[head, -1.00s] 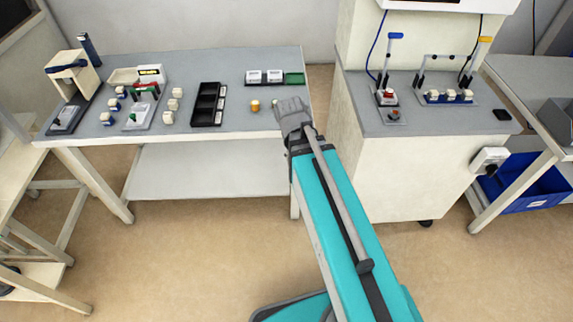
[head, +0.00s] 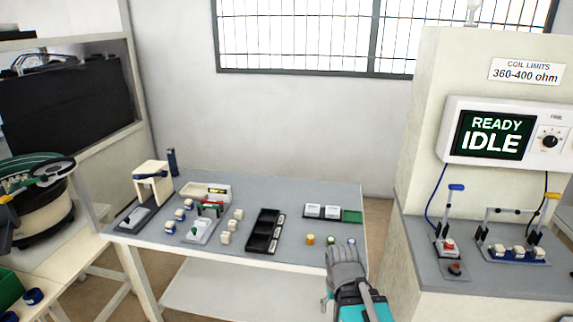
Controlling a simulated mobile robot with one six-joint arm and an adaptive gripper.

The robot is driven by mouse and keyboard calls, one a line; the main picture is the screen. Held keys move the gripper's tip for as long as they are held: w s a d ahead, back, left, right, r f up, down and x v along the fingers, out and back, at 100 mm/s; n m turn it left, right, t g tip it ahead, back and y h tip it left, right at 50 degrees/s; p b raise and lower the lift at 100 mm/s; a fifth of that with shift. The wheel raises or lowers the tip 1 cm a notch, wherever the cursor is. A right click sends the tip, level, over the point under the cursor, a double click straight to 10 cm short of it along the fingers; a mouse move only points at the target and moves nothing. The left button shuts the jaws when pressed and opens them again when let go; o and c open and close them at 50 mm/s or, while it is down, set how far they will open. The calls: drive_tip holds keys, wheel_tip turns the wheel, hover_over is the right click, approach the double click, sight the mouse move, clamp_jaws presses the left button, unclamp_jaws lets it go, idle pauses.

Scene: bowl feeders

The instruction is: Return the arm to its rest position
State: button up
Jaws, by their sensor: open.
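My gripper (head: 345,262) is at the right front corner of the grey workbench (head: 330,190), at the end of my teal arm (head: 362,308). It appears empty, and its fingers point away toward the back of the bench. A small orange cylinder (head: 310,239) stands just left of it. A green-topped one (head: 331,240) and a blue-topped one (head: 351,241) show just beyond the fingers. I cannot tell whether the gripper touches the bench.
A black sectioned tray (head: 263,232) and several white-and-blue parts lie to the left on the bench. A tester cabinet (head: 428,130) with a screen reading "READY IDLE" (head: 494,137) stands close on the right. A bowl feeder (head: 38,205) is at far left.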

wheel_tip(320, 180, up, 14)
drive_tip(key=p, duration=1.2)
drive_tip(key=shift+f+p, duration=0.15)
drive_tip(key=shift+p, duration=0.15)
idle(0.3)
